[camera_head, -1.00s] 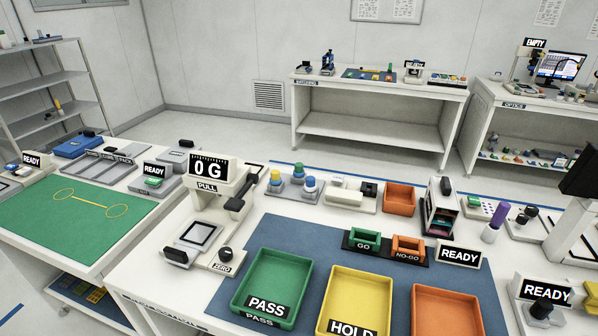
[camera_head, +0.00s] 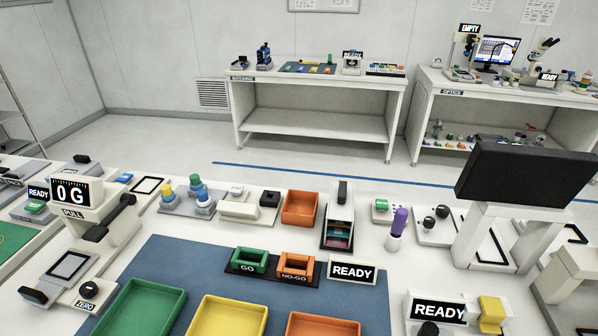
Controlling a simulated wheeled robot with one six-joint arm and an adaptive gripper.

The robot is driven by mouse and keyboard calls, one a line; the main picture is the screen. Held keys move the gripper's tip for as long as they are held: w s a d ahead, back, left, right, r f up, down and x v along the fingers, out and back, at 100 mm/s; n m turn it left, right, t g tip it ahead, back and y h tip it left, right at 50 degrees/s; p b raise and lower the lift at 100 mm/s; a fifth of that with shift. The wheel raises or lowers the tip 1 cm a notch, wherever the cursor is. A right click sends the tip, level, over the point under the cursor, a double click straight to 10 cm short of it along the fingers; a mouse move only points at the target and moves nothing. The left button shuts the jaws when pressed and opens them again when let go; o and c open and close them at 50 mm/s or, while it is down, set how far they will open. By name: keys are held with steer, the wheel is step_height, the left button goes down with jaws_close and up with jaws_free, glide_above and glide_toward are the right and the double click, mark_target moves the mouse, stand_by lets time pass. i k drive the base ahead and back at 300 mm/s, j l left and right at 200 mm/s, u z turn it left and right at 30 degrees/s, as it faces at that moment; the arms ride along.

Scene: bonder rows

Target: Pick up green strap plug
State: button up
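I cannot make out a part that is clearly the green strap plug. A small green-topped block (camera_head: 381,209) stands behind the READY sign, left of a purple-handled tool (camera_head: 398,222). On the far bench, a blue mat (camera_head: 295,69) carries small coloured pieces, and a white rack (camera_head: 386,69) to its right holds small coloured parts too small to identify. My gripper is not in view.
The near bench holds a pull tester (camera_head: 75,192), green tray (camera_head: 140,310), yellow tray (camera_head: 228,318), GO/NO-GO fixture (camera_head: 270,266) and dark monitor (camera_head: 525,172). Open floor (camera_head: 290,160) lies between it and the far bench (camera_head: 320,87). An optics bench (camera_head: 500,95) stands right.

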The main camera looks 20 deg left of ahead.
mark_target(196, 184)
steer(key=l+z, duration=1)
steer(key=i+l+z, duration=0.2)
steer(key=z, duration=0.3)
steer(key=i+l+z, duration=0.75)
steer(key=i, duration=0.15)
steer(key=i+l+z, duration=0.15)
steer(key=i+z, duration=0.2)
steer(key=i, duration=0.15)
steer(key=i+u, duration=0.65)
steer(key=i+l+u, duration=0.35)
steer(key=i+j+u, duration=0.25)
steer(key=u, duration=0.15)
steer(key=i+u, duration=1.2)
steer(key=i+l+u, duration=0.2)
steer(key=i, duration=1.55)
steer(key=i+u, duration=0.2)
steer(key=i, duration=0.65)
steer(key=i+l+u, duration=0.25)
steer(key=i, duration=0.6)
steer(key=i+j+u, duration=0.25)
steer(key=i+u, duration=0.15)
steer(key=i+j+u, duration=0.1)
steer(key=i+u, duration=0.7)
steer(key=i+l+u, duration=0.25)
steer(key=i+u, duration=1)
steer(key=i+l+u, duration=0.15)
steer(key=u, duration=0.3)
steer(key=i+l+u, duration=0.4)
steer(key=i+j, duration=0.05)
